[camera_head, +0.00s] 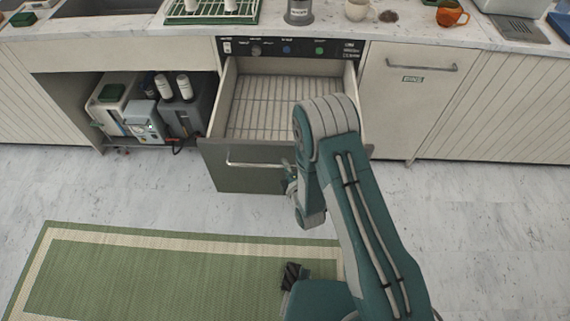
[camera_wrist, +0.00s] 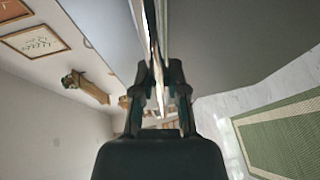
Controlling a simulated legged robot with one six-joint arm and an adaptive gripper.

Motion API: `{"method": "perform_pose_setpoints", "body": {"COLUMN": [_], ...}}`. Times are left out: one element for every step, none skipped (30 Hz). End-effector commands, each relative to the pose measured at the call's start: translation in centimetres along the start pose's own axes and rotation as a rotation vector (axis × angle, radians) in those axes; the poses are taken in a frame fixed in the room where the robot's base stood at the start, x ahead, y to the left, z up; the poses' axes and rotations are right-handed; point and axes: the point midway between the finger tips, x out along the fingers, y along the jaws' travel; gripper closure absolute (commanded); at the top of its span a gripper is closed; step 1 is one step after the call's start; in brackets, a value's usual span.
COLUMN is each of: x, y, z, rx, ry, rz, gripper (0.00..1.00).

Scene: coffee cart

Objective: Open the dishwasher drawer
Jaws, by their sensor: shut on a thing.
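The dishwasher drawer (camera_head: 250,182) is pulled out from under the counter, with its dark front standing well forward of the cabinets. Its wire rack (camera_head: 260,105) shows inside and looks empty. My gripper (camera_head: 290,178) is at the right end of the drawer's metal handle (camera_head: 255,165), partly hidden by my arm. In the wrist view, my gripper (camera_wrist: 160,72) has its two fingers closed on either side of the bright handle bar (camera_wrist: 151,25).
A control panel (camera_head: 290,49) is above the drawer. An open bay with jugs and bottles (camera_head: 165,90) is at left. A closed cabinet door (camera_head: 405,105) is at right. Cups and a green rack (camera_head: 212,18) stand on the counter. A green mat (camera_head: 150,275) lies on the floor in front.

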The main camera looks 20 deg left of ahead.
Motion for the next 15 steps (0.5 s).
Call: {"method": "perform_pose_setpoints", "body": {"x": [-0.33, -0.33, -0.33, -0.33, -0.32, -0.29, -0.26, -0.23, -0.19, -0.17, -0.14, -0.11, -0.09, -0.07, -0.09], "y": [-0.64, -0.64, -0.64, -0.63, -0.61, -0.56, -0.50, -0.46, -0.40, -0.37, -0.35, -0.31, -0.29, -0.28, -0.26], "z": [0.38, 0.39, 0.39, 0.38, 0.37, 0.33, 0.31, 0.28, 0.24, 0.21, 0.18, 0.14, 0.11, 0.09, 0.06], "rx": [0.002, 0.002, 0.002, 0.002, 0.002, 0.002, 0.002, 0.001, 0.001, 0.001, 0.001, 0.000, 0.000, 0.000, 0.000], "ry": [-0.011, -0.011, -0.012, -0.011, -0.011, -0.010, -0.009, -0.008, -0.007, -0.006, -0.006, -0.005, -0.005, -0.005, -0.004], "rz": [-0.020, -0.020, -0.020, -0.019, -0.018, -0.017, -0.015, -0.014, -0.013, -0.012, -0.011, -0.010, -0.009, -0.009, -0.008], "gripper": [1.00, 1.00, 0.73, 0.59, 0.46, 0.46, 0.46, 0.46, 0.46, 0.46, 0.46, 0.46, 0.46, 0.46, 0.46]}}
